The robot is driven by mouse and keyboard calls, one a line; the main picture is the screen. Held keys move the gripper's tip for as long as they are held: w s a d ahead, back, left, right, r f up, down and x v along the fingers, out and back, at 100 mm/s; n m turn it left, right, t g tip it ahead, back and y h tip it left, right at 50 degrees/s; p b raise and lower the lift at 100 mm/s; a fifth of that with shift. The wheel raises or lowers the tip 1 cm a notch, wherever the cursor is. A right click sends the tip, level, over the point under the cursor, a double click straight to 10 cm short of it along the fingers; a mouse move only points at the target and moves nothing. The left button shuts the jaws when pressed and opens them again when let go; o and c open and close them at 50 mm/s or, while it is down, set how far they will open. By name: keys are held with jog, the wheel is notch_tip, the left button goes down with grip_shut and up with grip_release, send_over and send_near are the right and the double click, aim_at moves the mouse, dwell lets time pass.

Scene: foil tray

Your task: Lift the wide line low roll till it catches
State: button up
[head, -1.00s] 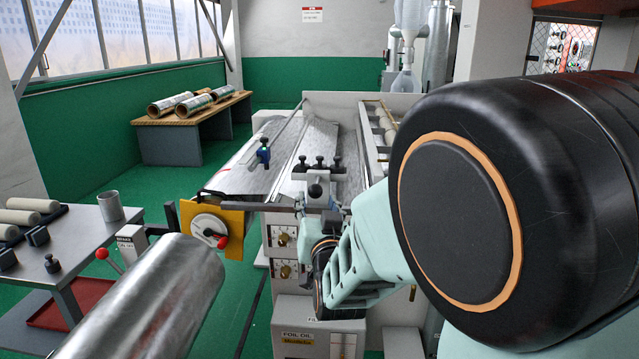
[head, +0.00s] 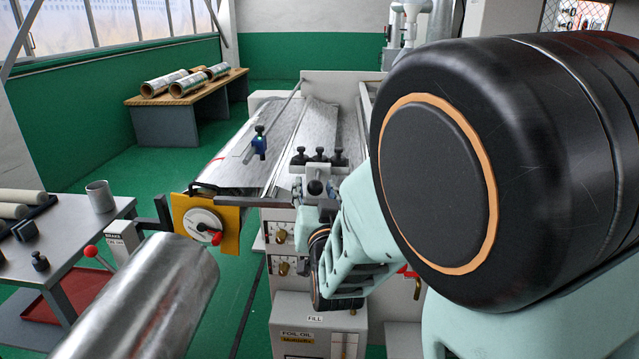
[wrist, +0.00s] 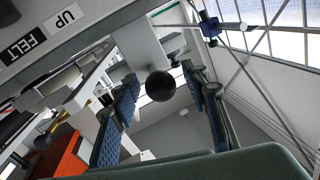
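The wide foil line (head: 330,120) stands ahead with a grey sheet running over its top. I cannot make out the low roll itself. A black ball knob (head: 315,187) on a grey bracket is at the line's near end, below several small black knobs. In the wrist view the ball knob (wrist: 160,86) is between my gripper's two blue-padded fingers. My gripper (wrist: 162,105) is open, with gaps on both sides of the ball. In the head view my own arm partly hides it. A plate reading FELT and UP (wrist: 45,32) is at the wrist view's upper left.
A yellow plate (head: 228,232) with a white dial and red knob is left of the knob. A large metal cylinder (head: 150,300) fills the lower left. A side table (head: 75,215) holds rollers and a cup. A bench (head: 165,125) with foil rolls stands behind.

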grip_shut()
jog(key=shift+r, duration=0.1)
dwell(0.3)
